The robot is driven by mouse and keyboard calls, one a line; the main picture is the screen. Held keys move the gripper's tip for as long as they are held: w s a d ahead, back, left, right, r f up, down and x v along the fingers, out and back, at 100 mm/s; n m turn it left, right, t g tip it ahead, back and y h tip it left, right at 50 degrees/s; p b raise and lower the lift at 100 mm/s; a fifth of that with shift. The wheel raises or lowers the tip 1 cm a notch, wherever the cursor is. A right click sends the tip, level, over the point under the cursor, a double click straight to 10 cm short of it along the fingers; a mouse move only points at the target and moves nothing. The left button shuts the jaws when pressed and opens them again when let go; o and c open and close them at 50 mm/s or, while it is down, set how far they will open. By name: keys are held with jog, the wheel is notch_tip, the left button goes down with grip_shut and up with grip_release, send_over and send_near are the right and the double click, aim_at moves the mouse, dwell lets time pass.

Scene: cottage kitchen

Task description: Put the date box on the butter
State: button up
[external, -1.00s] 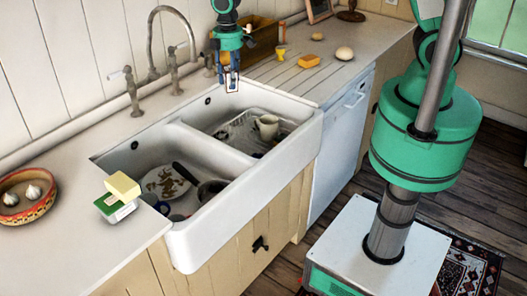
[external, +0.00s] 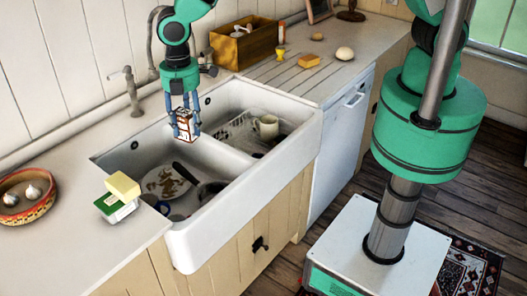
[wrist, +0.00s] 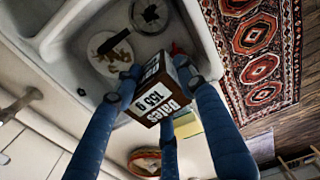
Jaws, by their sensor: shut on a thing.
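My gripper (external: 184,122) is shut on the date box, a small brown and white box (external: 185,127), and holds it above the sink. In the wrist view the date box (wrist: 157,92) sits between my blue fingers, with its label showing. In the wrist view my fingers and the box partly hide that area.
The white double sink (external: 190,235) holds a plate (external: 168,182), a pan and a cup (external: 266,127). A bowl with garlic (external: 27,193) stands left of the tub. A tall faucet and a tap (external: 132,92) rise behind the sink.

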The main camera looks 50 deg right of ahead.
jog(key=s+a+n, duration=0.2)
jog(key=s+a, duration=0.5)
jog(key=a, duration=0.1)
jog(key=shift+r+n+p, duration=0.3)
jog(key=shift+r+p, duration=0.1)
jog(key=shift+p, duration=0.05)
jog(key=shift+s, duration=0.15)
dwell(0.4)
